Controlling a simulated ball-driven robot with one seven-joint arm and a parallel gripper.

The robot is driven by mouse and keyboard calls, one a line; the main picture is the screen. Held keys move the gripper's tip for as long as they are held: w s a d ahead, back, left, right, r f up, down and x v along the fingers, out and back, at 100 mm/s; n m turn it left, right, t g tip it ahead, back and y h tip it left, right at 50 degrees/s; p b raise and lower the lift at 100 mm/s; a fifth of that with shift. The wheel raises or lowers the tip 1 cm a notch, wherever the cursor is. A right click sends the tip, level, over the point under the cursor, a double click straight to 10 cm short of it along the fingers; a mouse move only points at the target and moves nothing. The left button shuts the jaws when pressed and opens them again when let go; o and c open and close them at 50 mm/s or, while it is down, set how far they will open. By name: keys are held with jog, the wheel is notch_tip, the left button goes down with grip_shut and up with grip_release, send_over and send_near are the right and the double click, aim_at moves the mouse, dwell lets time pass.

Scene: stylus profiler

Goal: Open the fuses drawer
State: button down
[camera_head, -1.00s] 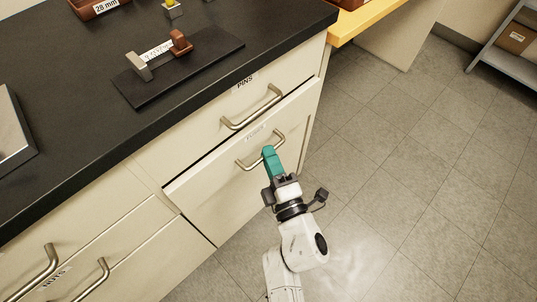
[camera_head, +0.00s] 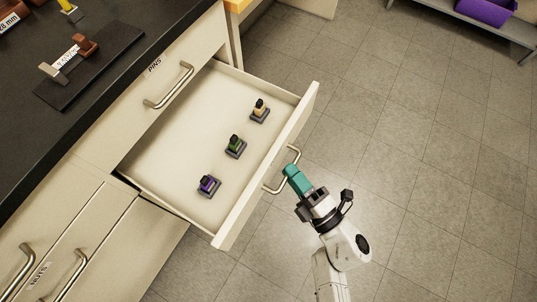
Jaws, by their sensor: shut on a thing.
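The fuses drawer (camera_head: 146,178) is pulled well out from the cabinet, below the drawer labelled PINS. Inside it several small fuses on dark bases stand apart: a purple one (camera_head: 208,185), a green one (camera_head: 235,146) and a cream one (camera_head: 259,110). My gripper (camera_head: 292,172), with teal fingers, is shut on the bar handle (camera_head: 276,189) of the drawer front (camera_head: 266,168). The fingers hide part of the handle. The label on the drawer front is not visible from this angle.
The PINS drawer (camera_head: 133,125) above is shut, as are the drawers at lower left, one labelled NUTS (camera_head: 38,275). The dark worktop (camera_head: 95,110) holds a flat stand. Tiled floor (camera_head: 420,180) lies clear to the right. A low shelf with a purple container (camera_head: 485,10) is at upper right.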

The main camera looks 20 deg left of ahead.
jog(key=d, duration=0.6)
jog(key=shift+s+d, duration=0.3)
jog(key=shift+d, duration=0.05)
jog(key=shift+f, duration=0.1)
jog(key=c, duration=1.2)
grip_release()
jog(key=v, duration=1)
jog(key=shift+s+d, duration=0.2)
jog(key=shift+d, duration=0.1)
